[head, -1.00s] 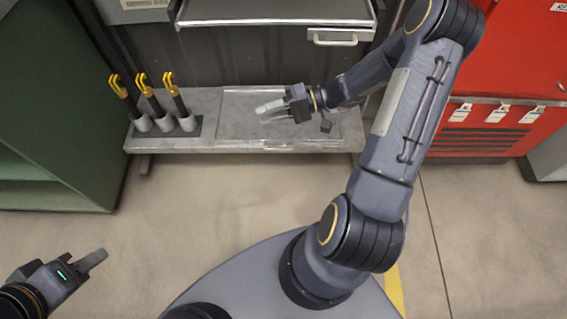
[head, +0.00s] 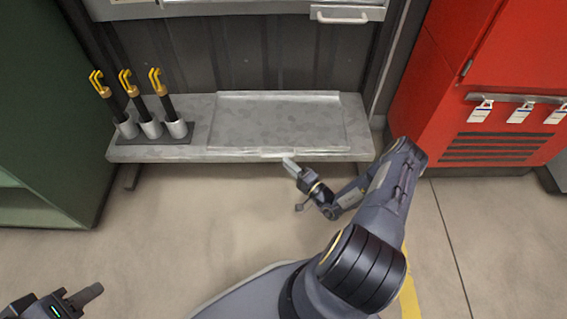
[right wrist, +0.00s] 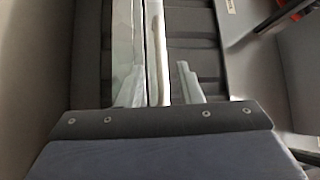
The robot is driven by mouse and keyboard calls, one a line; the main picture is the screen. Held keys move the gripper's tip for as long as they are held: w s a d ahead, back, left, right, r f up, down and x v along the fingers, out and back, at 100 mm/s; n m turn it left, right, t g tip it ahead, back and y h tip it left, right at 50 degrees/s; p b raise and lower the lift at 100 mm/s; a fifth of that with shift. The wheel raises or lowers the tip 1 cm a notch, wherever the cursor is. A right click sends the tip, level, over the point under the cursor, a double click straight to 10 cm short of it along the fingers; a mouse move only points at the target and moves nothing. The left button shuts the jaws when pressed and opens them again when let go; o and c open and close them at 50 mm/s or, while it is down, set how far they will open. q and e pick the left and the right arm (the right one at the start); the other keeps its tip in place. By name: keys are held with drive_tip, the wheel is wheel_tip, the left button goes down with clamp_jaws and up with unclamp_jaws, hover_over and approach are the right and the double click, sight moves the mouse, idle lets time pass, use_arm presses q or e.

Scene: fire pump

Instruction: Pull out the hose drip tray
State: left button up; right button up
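The hose drip tray (head: 278,112) is a shallow grey tray lying flat on the low grey shelf. Its front edge, with a pale strip, lies near the shelf's front. My right gripper (head: 289,163) is at that front edge, reaching in from below right. In the right wrist view its two fingers (right wrist: 165,88) stand apart, with a long pale bar (right wrist: 156,50) between them, apparently at the tray's front. I cannot tell whether they touch the bar. My left gripper (head: 86,293) is at the lower left, far from the tray; its finger gap is not visible.
Several yellow-hooked black tools, among them one at the right (head: 157,85), stand in grey holders left of the tray. A cabinet with a handle (head: 342,16) hangs above. A red cabinet (head: 450,75) stands right and a green one (head: 45,110) left. Floor before the shelf (head: 190,210) is clear.

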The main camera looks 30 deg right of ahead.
drive_tip(key=shift+b+x, duration=0.3)
drive_tip(key=shift+x, duration=1.2)
clamp_jaws()
